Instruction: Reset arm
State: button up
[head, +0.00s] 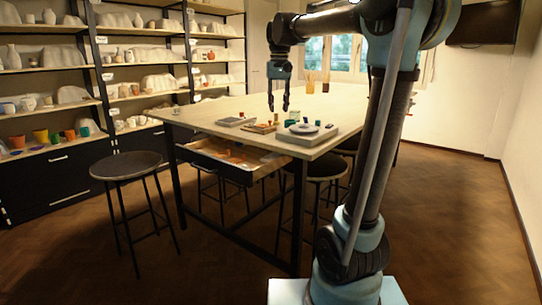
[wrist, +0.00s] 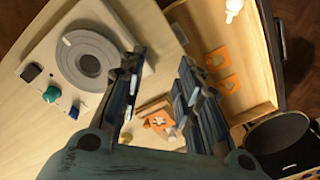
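My gripper (head: 279,101) hangs pointing down above the wooden table (head: 215,107), clear of everything on it. Its two fingers are apart with nothing between them. In the wrist view the gripper (wrist: 160,68) shows the same empty gap, with an orange piece with a star-shaped mark (wrist: 158,121) seen below through it. The upper arm rises at the right of the head view and bends over the table.
A grey turntable (wrist: 88,60) on a pale base sits on the table, with small green and blue items beside it. A drawer (head: 222,165) stands open under the tabletop, holding orange pieces (wrist: 219,58). A dark stool (head: 127,165) stands at left. Shelves of pottery line the left wall.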

jog(key=s+d+f+t, duration=0.1)
jog(key=s+d+f, duration=0.9)
jog(key=s+f, duration=0.3)
jog(key=s+d+f, duration=0.3)
jog(key=s+f, duration=0.5)
jog(key=f, duration=0.1)
jog(key=s+d+f+m+t, duration=0.1)
jog(key=s+d+f, duration=0.2)
jog(key=s+f, duration=0.5)
jog(key=shift+f, duration=0.8)
jog(key=shift+w+f, duration=0.2)
jog(key=shift+w, duration=0.15)
